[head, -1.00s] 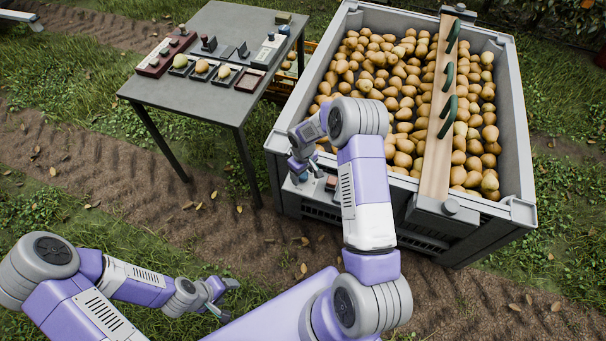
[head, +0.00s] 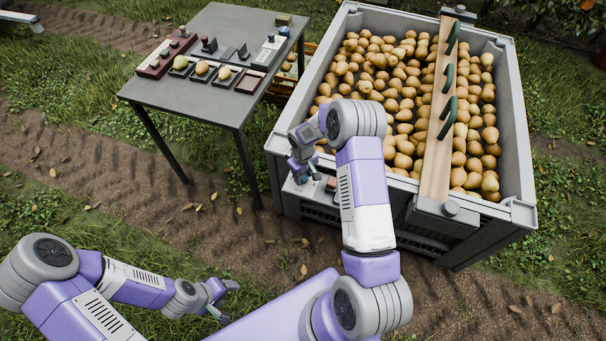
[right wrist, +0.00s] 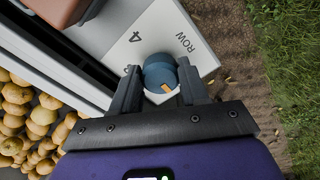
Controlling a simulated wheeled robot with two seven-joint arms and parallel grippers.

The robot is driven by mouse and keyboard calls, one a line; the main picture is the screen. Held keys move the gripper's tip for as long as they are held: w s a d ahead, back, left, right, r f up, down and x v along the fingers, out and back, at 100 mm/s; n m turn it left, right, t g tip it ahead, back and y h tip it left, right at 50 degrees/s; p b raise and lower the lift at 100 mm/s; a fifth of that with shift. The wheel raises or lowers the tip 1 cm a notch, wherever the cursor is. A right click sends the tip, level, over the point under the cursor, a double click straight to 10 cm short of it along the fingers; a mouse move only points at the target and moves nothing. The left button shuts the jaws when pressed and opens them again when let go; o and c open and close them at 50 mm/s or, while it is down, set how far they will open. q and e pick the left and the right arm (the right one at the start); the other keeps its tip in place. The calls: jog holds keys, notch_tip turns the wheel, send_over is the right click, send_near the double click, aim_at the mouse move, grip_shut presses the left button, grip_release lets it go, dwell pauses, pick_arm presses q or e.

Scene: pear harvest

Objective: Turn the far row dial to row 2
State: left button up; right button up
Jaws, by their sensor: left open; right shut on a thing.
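The row dial (right wrist: 160,70) is a round dark blue knob with an orange pointer mark, on a pale plate (right wrist: 140,35) printed "ROW" and "4" in the right wrist view. The pointer faces the lower right, toward my gripper; the figure there is hidden. My right gripper (right wrist: 166,88) has its two dark fingers on either side of the knob, shut on it. In the head view my right gripper (head: 303,168) is at the near left corner of the pear bin, and the knob is too small to make out. My left gripper (head: 226,298) is open and empty, low over the grass.
The grey bin (head: 279,135) is full of pears, with a wooden beam (head: 436,140) bearing green handles across it. A reddish-brown block (right wrist: 58,8) is close to the dial plate. A grey table (head: 225,40) with trays and pears stands at the back left.

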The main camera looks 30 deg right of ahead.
aim_at(302, 176)
jog(key=m, duration=0.5)
jog(key=shift+a, duration=0.1)
jog(key=m, duration=0.5)
jog(key=shift+m+p, duration=0.3)
jog(key=shift+m, duration=0.1)
dwell(0.3)
jog(key=o, duration=1.1)
jog(key=shift+c, duration=0.2)
notch_tip(302, 176, up, 8)
jog(key=p, duration=0.2)
jog(key=shift+f+p, duration=0.2)
jog(key=shift+p, duration=0.15)
